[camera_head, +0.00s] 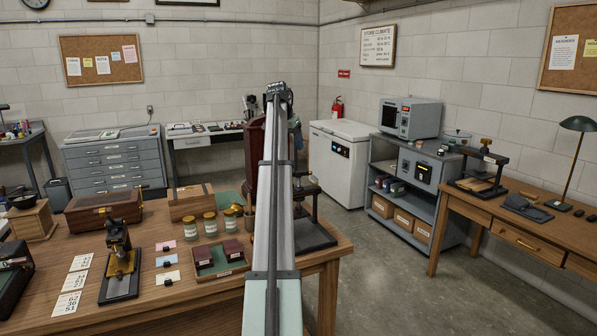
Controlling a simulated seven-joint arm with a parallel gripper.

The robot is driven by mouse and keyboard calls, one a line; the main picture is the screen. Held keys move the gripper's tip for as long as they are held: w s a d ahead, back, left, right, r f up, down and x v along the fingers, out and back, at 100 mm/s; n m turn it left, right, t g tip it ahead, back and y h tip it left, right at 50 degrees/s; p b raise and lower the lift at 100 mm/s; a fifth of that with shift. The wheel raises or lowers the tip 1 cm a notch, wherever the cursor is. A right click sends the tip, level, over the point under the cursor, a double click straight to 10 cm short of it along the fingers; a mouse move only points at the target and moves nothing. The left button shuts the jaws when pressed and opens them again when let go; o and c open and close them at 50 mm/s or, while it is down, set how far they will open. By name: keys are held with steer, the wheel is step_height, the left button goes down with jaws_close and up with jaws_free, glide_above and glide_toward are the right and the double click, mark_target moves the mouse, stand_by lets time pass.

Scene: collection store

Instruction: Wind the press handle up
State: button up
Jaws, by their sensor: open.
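Several press-like devices show, and I cannot tell which one is the task's press. On the right table stands a dark frame (497,165) with a knob on top and a wooden piece at its base. On the near table, a dark upright stand with a flat base (312,236) is partly hidden behind my arm. Farther left there, a small dark and brass device (119,262) stands on a dark base. No handle can be clearly made out on any of them. My arm reaches away up the middle; its gripper fingers cannot be seen.
The near wooden table (195,312) carries jars (211,224), a green-lined tray (219,262), cards and wooden boxes. Behind stand a white chest (340,165) and a grey shelf unit (420,207). The right table (545,236) holds a lamp (577,124). Floor between the tables is clear.

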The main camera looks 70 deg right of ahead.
mark_target(299, 172)
steer(key=x, duration=1.3)
steer(key=shift+d+f, duration=0.1)
steer(key=shift+f, duration=0.25)
steer(key=shift+c, duration=0.5)
steer(key=c, duration=1)
steer(key=shift+s+f, duration=0.1)
steer(key=shift+c, duration=0.3)
